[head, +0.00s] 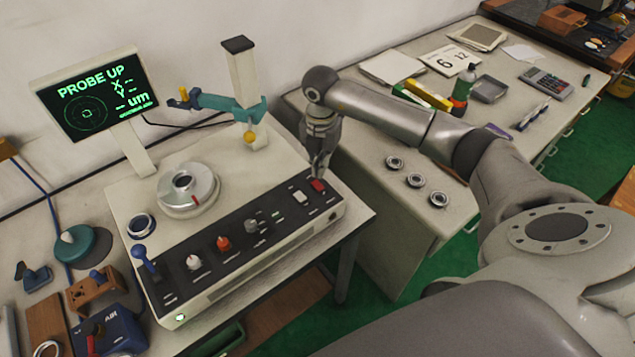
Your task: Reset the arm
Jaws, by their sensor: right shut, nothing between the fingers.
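My right arm comes in from the right and reaches over to the measuring machine's (330,215) black control panel. My right gripper (318,172) points down and is shut and empty, just above or at the red switch (318,185) at the panel's right end. I cannot tell whether it touches the switch. The screen (92,92) reads "PROBE UP". The probe arm (215,103) is teal, on a white column. My left gripper is not in view.
A green bottle (462,88), a calculator (546,82) and a calendar (449,60) stand farther back. Tools and a blue box (108,332) crowd the lower left. A gap separates bench and desk.

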